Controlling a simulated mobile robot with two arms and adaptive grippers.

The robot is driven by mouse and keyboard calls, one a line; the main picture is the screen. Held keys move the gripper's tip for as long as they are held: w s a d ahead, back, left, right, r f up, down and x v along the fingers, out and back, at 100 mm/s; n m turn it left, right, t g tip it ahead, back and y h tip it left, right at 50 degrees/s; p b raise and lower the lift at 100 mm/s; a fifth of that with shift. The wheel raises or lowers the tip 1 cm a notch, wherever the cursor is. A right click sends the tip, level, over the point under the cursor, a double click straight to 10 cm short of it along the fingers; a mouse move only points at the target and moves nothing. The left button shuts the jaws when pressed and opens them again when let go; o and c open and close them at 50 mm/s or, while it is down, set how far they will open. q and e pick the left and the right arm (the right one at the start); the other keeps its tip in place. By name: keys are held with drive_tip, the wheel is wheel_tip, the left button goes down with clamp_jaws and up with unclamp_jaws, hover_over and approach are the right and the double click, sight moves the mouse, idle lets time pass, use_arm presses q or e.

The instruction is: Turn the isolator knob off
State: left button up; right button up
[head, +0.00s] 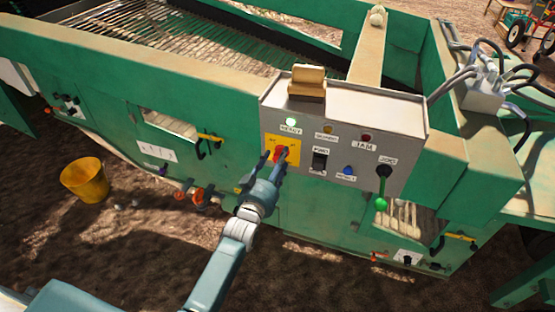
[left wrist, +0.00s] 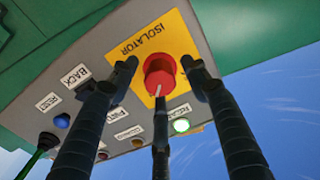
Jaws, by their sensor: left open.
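The isolator knob (left wrist: 160,76) is red, on a yellow plate marked ISOLATOR (left wrist: 140,42) on the grey control panel. In the head view the knob (head: 281,153) is partly hidden by my left gripper (head: 279,163). In the left wrist view my left gripper (left wrist: 161,72) is open, with fingers on both sides of the knob and a third below it. Gaps show between the two side fingers and the knob; I cannot tell whether the lower finger touches it. A white mark shows at the knob's lower edge. My right gripper is not in view.
The panel (head: 345,103) also has a lit green READY lamp (head: 290,122), a black switch (head: 319,160), a blue button (head: 348,171) and a green-tipped lever (head: 382,190). A tan block (head: 308,82) sits on top. A yellow bucket (head: 85,180) stands on the ground at left.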

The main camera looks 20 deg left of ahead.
use_arm(q)
drive_tip(key=shift+w, duration=0.1)
drive_tip(key=c, duration=1.1)
drive_tip(key=shift+c, duration=0.2)
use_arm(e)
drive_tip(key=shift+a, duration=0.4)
